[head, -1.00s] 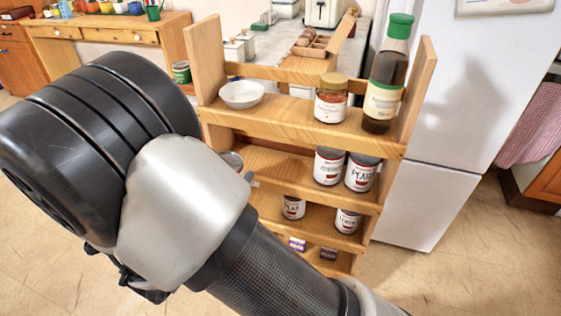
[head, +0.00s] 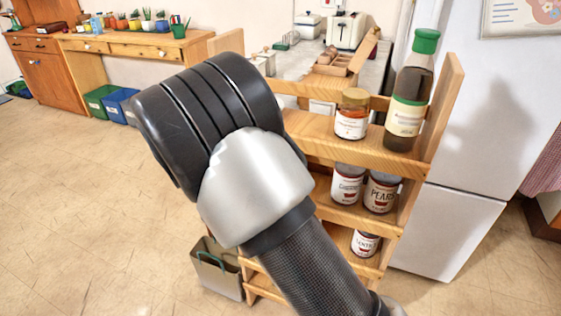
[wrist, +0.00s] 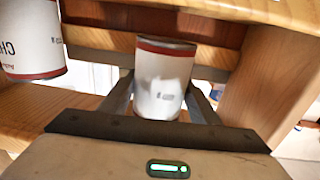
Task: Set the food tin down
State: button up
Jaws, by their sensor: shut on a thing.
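In the wrist view, my gripper (wrist: 161,92) is shut on a white food tin (wrist: 163,78) with a dark red rim band. One finger lies on each side of it. The tin is inside the wooden shelf unit (wrist: 275,70), close to a board and slat; I cannot tell whether it touches the board. A second white tin (wrist: 30,42) stands at the left, apart from the held one, its lettering upside down in this view. In the head view, my arm hides the gripper and held tin. The shelf unit (head: 440,115) stands beyond the arm.
A sauce jar (head: 351,116) and a green-capped bottle (head: 407,95) stand on the top shelf. Tins (head: 347,184) (head: 381,192) sit on the middle shelf, another tin (head: 365,243) lower. A fridge (head: 475,130) is at the right, a grey bin (head: 215,270) beside the unit.

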notch_tip(320, 180, down, 3)
jog(key=shift+s+a+f+b, duration=0.1)
jog(key=shift+f+b, duration=0.05)
jog(key=shift+b, duration=0.25)
jog(key=shift+f, duration=0.15)
jog(key=shift+f, duration=0.15)
jog(key=o, duration=1.6)
jog(key=shift+c, duration=0.2)
jog(key=shift+r, duration=0.35)
jog(key=p+v, duration=0.2)
jog(key=v, duration=1)
jog(key=shift+f, duration=0.1)
